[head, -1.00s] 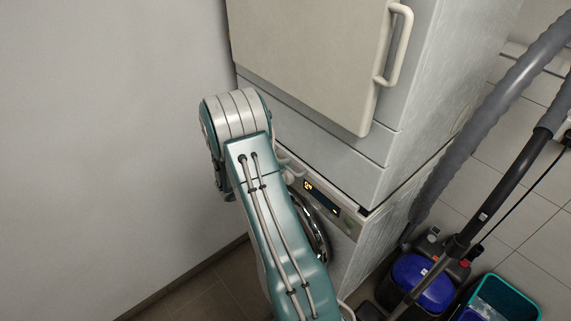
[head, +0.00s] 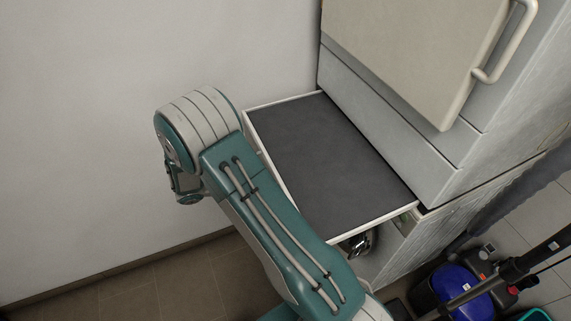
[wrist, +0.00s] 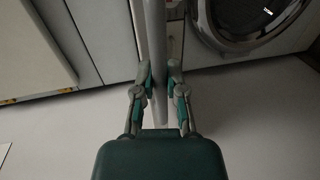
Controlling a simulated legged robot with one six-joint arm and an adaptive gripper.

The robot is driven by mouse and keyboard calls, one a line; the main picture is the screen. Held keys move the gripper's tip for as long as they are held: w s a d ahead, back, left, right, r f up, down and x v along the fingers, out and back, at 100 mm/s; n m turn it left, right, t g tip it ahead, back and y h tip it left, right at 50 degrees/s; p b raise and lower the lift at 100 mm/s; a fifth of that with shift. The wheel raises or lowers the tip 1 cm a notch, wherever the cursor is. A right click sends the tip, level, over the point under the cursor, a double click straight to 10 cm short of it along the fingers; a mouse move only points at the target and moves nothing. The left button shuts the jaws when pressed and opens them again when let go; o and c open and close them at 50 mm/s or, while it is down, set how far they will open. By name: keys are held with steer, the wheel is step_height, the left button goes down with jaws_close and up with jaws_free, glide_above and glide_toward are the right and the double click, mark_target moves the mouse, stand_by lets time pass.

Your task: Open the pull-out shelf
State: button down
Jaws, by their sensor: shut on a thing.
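The pull-out shelf (head: 330,160) is drawn out from between the two stacked machines in the head view. It has a dark grey top and a thin pale rim. In the wrist view its pale front edge (wrist: 155,45) runs between the two fingers of my gripper (wrist: 159,78). My gripper is shut on this edge. In the head view my arm crosses the shelf's front and hides most of my gripper and part of the front edge.
The dryer (head: 400,50) with its door handle is above the shelf. The washer with its round door (wrist: 245,20) is below. A plain wall (head: 110,120) stands at left. A vacuum cleaner (head: 450,290) is at lower right. Floor is clear at lower left.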

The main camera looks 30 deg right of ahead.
steer(key=shift+w+a+f, duration=0.1)
steer(key=shift+a+f, duration=0.05)
steer(key=shift+a, duration=0.95)
steer(key=shift+a+f, duration=0.1)
steer(key=shift+a, duration=0.95)
steer(key=c, duration=0.7)
jaws_free()
steer(key=shift+w+r, duration=0.1)
steer(key=v, duration=1.2)
steer(key=shift+w, duration=0.1)
